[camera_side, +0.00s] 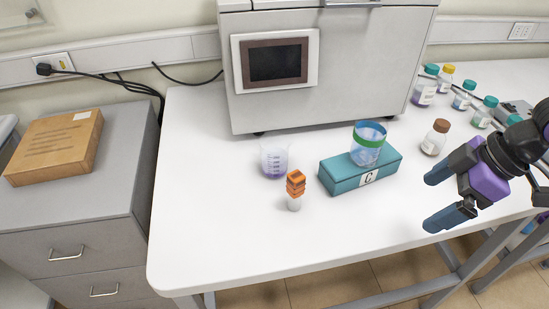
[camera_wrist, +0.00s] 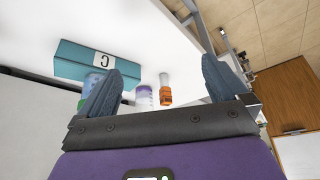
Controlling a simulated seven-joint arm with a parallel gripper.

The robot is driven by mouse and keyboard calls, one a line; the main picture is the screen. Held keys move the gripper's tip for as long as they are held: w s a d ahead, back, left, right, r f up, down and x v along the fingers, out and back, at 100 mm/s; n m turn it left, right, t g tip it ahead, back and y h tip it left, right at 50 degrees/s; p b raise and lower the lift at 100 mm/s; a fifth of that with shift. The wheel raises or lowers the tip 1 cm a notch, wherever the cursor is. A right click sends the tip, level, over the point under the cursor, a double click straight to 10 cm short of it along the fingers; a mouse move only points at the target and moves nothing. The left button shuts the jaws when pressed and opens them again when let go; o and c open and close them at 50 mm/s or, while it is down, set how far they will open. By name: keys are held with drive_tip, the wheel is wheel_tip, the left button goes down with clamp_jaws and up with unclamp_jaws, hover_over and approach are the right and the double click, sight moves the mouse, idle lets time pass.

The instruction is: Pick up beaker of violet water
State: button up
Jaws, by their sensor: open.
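The beaker of violet water (camera_side: 274,159) stands upright on the white table, left of the teal box, with a shallow violet layer at its bottom. It also shows small in the wrist view (camera_wrist: 144,96), between my fingers. My gripper (camera_side: 440,199) is open and empty at the right of the side view, above the table's front right part. It is well to the right of the beaker and apart from it. In the wrist view my gripper's two dark blue fingers (camera_wrist: 165,82) are spread wide.
An orange-capped vial (camera_side: 295,190) stands close in front of the beaker. A teal box marked C (camera_side: 336,178) carries a green-banded beaker (camera_side: 368,145). A brown-capped bottle (camera_side: 434,138) stands near my gripper. A large grey machine (camera_side: 320,95) stands behind. The table's front left is clear.

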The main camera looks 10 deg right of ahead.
drive_tip(key=w+a+m+t+y, duration=0.1)
drive_tip(key=w+a+t+y, duration=0.3)
drive_tip(key=w+a, duration=1)
drive_tip(key=m+t+y, duration=0.1)
drive_tip(key=t+y, duration=0.2)
drive_tip(key=t, duration=0.2)
hover_over(263, 139)
drive_tip(key=f+v, duration=0.1)
drive_tip(key=v, duration=0.3)
wheel_tip(263, 139, down, 7)
drive_tip(key=shift+d+r, duration=0.1)
drive_tip(key=shift+d, duration=0.1)
drive_tip(key=shift+x, duration=0.85)
drive_tip(key=shift+w+a+f, duration=0.25)
drive_tip(key=shift+w+a, duration=0.2)
drive_tip(key=shift+a, duration=0.05)
drive_tip(key=shift+r, duration=0.1)
drive_tip(key=c, duration=1.2)
